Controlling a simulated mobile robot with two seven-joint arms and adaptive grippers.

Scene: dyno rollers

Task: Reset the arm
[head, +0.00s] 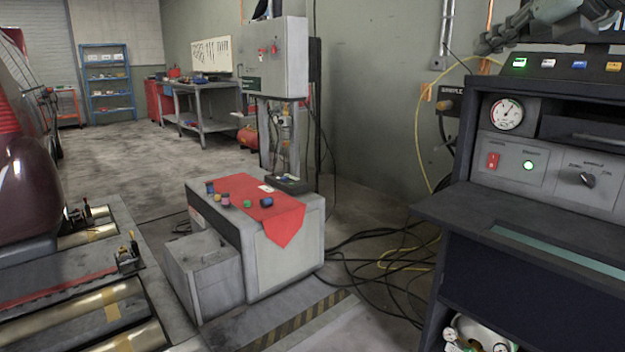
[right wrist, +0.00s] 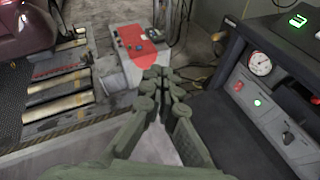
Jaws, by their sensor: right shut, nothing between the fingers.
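My right gripper (head: 487,42) shows at the top right of the head view, above the dark console, with its fingers pointing left. In the right wrist view its fingertips (right wrist: 163,80) meet, shut with nothing between them. It hangs in the air, apart from the console. My left gripper is in neither view.
The dark console (head: 530,220) stands at the right with a gauge (head: 507,114), a red switch (head: 493,160) and a black knob (head: 587,180). A grey cabinet with a red cloth (head: 285,222) and small items stands mid-floor. Rollers (head: 90,315) lie left; cables (head: 385,262) cover the floor.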

